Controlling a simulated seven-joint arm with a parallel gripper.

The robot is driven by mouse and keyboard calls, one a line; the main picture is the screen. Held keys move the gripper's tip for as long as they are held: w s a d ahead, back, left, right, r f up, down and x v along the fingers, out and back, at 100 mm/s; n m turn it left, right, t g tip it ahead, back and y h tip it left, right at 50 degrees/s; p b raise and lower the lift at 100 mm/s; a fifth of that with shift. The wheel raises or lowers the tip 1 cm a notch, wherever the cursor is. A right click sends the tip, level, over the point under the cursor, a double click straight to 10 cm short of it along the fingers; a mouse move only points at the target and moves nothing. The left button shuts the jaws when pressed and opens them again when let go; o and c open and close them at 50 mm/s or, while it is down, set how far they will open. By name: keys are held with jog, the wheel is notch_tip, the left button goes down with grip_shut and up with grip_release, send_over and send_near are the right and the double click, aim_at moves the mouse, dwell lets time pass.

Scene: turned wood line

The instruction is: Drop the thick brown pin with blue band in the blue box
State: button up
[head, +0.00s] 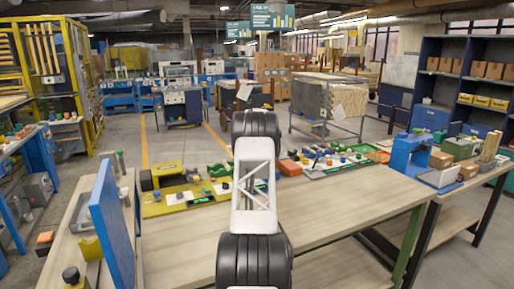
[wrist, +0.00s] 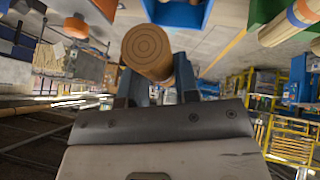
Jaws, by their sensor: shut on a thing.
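In the wrist view, my gripper (wrist: 157,72) is shut on a thick brown wooden pin (wrist: 147,47). The pin's round, ringed end faces the camera, and part of its side shows between the fingers. I cannot make out a blue band on it. A blue box (wrist: 205,14) shows at the top edge of the wrist view, cut off by the frame and apart from the pin. In the head view, my arm fills the middle and the gripper and held pin do not show.
In the wrist view, a green container (wrist: 258,14) with banded light wooden pieces is at upper right. In the head view, a blue upright panel (head: 108,220) stands left and several small parts lie along the table's far side. The table top (head: 345,215) is clear at right.

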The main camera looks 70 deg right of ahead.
jog(key=shift+f, duration=0.15)
jog(key=shift+f, duration=2.75)
jog(key=o, duration=1.1)
jog(key=shift+c, duration=0.2)
jog(key=shift+r, duration=0.1)
jog(key=shift+r, duration=2.85)
